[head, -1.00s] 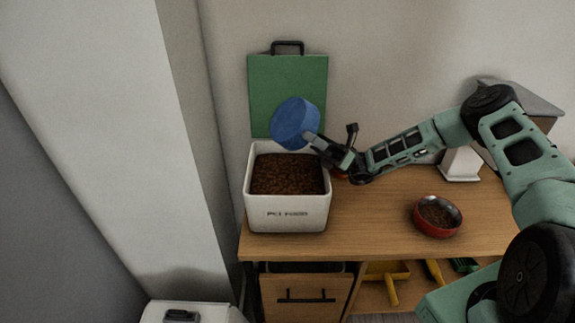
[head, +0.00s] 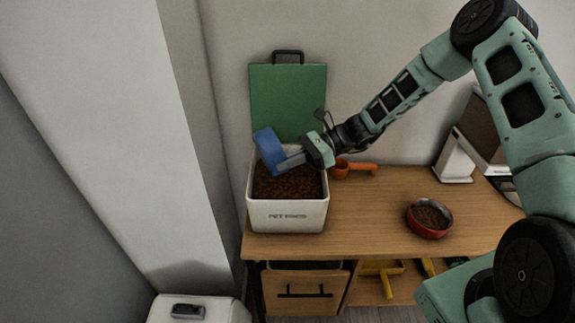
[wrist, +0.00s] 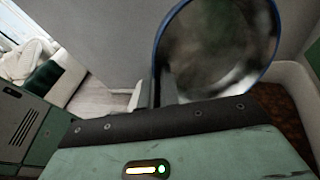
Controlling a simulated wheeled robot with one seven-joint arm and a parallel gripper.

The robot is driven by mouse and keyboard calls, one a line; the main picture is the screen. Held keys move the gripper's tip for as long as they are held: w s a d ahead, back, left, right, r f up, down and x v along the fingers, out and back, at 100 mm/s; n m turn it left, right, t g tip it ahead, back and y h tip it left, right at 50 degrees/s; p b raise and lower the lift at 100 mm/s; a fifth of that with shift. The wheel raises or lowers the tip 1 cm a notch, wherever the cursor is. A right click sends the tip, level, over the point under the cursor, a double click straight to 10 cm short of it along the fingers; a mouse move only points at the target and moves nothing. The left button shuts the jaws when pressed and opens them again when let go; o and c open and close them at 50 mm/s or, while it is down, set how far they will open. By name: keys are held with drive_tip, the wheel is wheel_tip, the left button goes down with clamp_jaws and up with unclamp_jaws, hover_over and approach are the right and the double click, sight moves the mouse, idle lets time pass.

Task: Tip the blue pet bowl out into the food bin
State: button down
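The blue pet bowl (head: 268,150) is tipped steeply on its side over the food bin. The wrist view shows its bare metal inside (wrist: 215,50), with no food visible there. My gripper (head: 287,163) is shut on the bowl's edge, and its fingers show beside the rim in the wrist view (wrist: 160,88). The white food bin (head: 288,215) stands open on the wooden counter, holding brown kibble (head: 290,187). Its green lid (head: 288,100) stands raised behind it. I cannot tell whether the bowl touches the bin's rim.
An orange scoop (head: 355,168) lies right of the bin. A red bowl with kibble (head: 430,218) sits farther right on the counter (head: 370,215). A white and brown container (head: 465,150) stands at the back right. A wall is close behind the bin.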

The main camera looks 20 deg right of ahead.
sight(271, 171)
drive_tip(key=shift+s+a+h, duration=0.15)
drive_tip(key=shift+a+h, duration=0.45)
drive_tip(key=shift+a, duration=0.25)
drive_tip(key=shift+a+r+h+p, duration=0.15)
drive_tip(key=shift+a+h+p, duration=0.2)
drive_tip(key=shift+p, duration=0.45)
drive_tip(key=h+p, duration=0.1)
drive_tip(key=a+f+h+p, duration=0.1)
drive_tip(key=h+p, duration=0.1)
drive_tip(key=a+h+p, duration=0.1)
drive_tip(key=shift+s+f+n+h, duration=0.1)
drive_tip(key=shift+f+n+h, duration=0.15)
drive_tip(key=shift+n+h, duration=0.1)
drive_tip(key=a+h+p, duration=0.2)
drive_tip(key=p, duration=0.3)
drive_tip(key=a+h+p, duration=0.2)
drive_tip(key=p, duration=0.4)
drive_tip(key=s+a+t+h+p, duration=0.1)
drive_tip(key=a+h+p, duration=0.1)
drive_tip(key=p, duration=0.3)
drive_tip(key=shift+a+r+n+h+p, duration=0.25)
drive_tip(key=shift+a+h+p, duration=0.15)
drive_tip(key=shift+h, duration=0.1)
drive_tip(key=shift+a+f+h+p, duration=0.35)
drive_tip(key=shift+f+h+p, duration=0.05)
drive_tip(key=shift+p, duration=0.25)
drive_tip(key=shift+a+f+h, duration=0.35)
drive_tip(key=shift+f+h, duration=0.05)
drive_tip(key=shift+h, duration=0.1)
